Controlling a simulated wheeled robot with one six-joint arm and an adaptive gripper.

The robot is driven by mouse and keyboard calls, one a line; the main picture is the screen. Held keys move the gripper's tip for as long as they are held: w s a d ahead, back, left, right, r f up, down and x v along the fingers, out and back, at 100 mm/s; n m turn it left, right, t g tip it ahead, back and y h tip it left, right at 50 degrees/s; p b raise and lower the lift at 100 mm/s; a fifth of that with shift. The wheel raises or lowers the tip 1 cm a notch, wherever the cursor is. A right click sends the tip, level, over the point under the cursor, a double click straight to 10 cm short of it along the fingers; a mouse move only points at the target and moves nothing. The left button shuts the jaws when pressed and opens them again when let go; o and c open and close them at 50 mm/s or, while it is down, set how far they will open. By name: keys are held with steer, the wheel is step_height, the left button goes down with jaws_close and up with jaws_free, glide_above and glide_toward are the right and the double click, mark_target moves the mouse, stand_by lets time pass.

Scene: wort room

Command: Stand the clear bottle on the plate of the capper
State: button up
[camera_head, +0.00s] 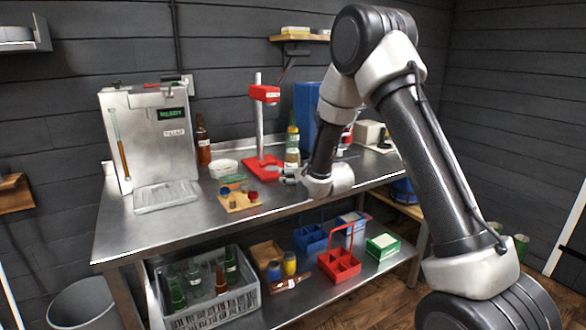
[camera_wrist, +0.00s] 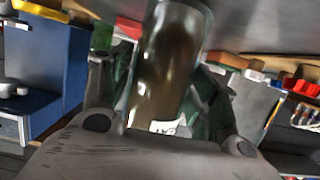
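The capper (camera_head: 262,95) is a red head on a pale upright post, with a red base (camera_head: 258,167) on the steel bench. My gripper (camera_head: 288,176) is over the bench, just right of and nearer than that base. In the wrist view a see-through, brownish-looking bottle (camera_wrist: 170,65) with a white label stands between my two dark fingers (camera_wrist: 168,100), which press close on both sides. I take it to be the clear bottle; in the head view a pale labelled bottle (camera_head: 292,157) shows at my fingertips. Its foot is hidden, so I cannot tell whether it touches the bench.
A steel machine (camera_head: 150,135) stands at the bench's left. A wooden block with small items (camera_head: 240,202) and a white bowl (camera_head: 223,168) lie left of the capper. A brown bottle (camera_head: 203,140) and a blue box (camera_head: 307,108) stand behind. Crates and carriers fill the lower shelf.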

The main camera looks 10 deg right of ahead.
steer(key=c, duration=0.4)
steer(key=shift+r, duration=0.2)
steer(key=shift+r, duration=0.85)
